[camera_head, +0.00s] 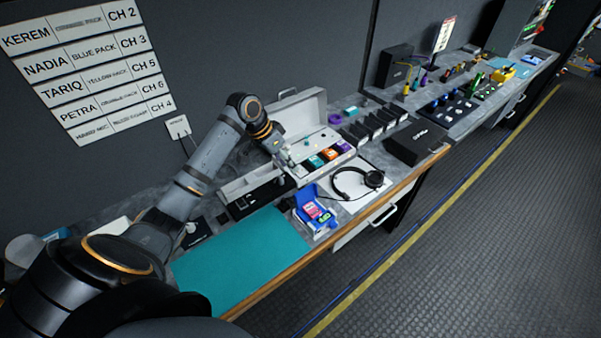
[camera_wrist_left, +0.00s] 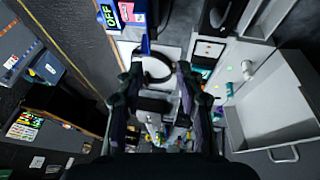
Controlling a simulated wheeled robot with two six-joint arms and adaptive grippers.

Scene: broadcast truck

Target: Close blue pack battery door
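The blue pack (camera_head: 302,207) lies on a small white stand at the right end of the teal mat. Its face shows a pink patch and a green patch. A blue part rises at its back edge; the picture is too small to tell for sure whether this is the battery door. In the left wrist view the pack (camera_wrist_left: 145,47) is at the top, cut by the edge, with a green "OFF" display and a pink label. My left gripper (camera_wrist_left: 160,75) is open and empty, above the bench and behind the pack in the head view. My right gripper is not in view.
Black headphones (camera_head: 358,181) lie on a white sheet right of the pack. An open grey case (camera_head: 301,112) with coloured packs stands behind. The teal mat (camera_head: 240,262) is bare. A black box (camera_head: 415,142) is farther right.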

